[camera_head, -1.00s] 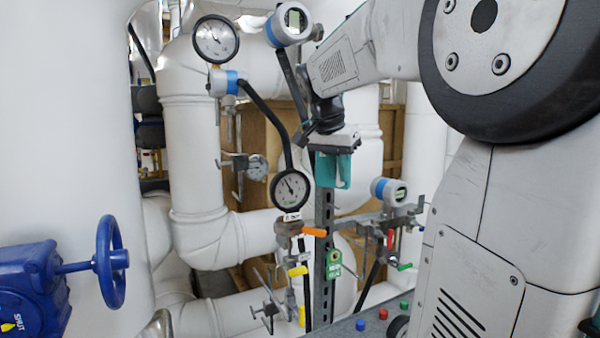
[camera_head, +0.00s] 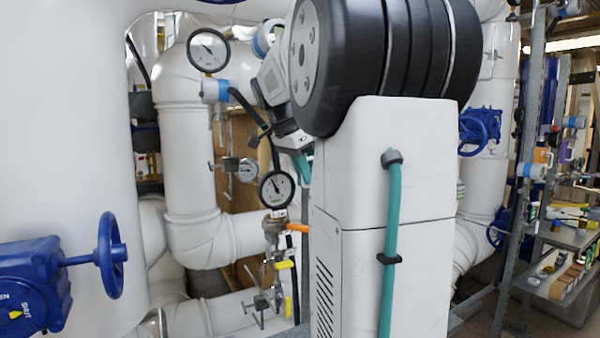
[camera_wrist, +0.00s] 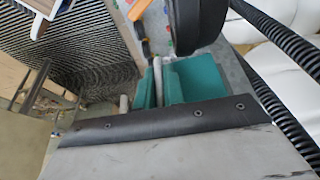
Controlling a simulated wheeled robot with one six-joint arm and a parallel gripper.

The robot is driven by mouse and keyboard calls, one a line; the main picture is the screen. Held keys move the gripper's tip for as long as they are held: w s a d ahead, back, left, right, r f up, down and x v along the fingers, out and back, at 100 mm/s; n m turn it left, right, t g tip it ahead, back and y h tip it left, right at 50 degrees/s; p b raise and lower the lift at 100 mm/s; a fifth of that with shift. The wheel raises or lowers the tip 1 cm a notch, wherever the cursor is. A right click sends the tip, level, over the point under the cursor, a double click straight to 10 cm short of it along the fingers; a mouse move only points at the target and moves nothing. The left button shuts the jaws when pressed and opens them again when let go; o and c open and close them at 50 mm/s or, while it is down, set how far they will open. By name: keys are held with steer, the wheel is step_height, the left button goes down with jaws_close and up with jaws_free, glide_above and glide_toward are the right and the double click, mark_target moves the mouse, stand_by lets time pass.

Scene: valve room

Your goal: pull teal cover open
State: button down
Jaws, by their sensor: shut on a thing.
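The teal cover (camera_head: 302,168) shows as a narrow, tilted strip in the head view, right of the round gauge; my arm's body hides its right side. It also shows in the wrist view (camera_wrist: 197,78) as a broad flat teal face beside a narrower teal part, with a pale bar (camera_wrist: 157,80) between them. My gripper (camera_head: 293,146) is at the top of the cover in the head view, shut on it. The fingertips are small and partly hidden there, so I cannot see the exact contact.
A blue handwheel (camera_head: 111,256) is at the left. A shelf (camera_head: 560,282) stands at the far right.

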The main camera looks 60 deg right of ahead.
steer(key=c, duration=1.5)
jaws_free()
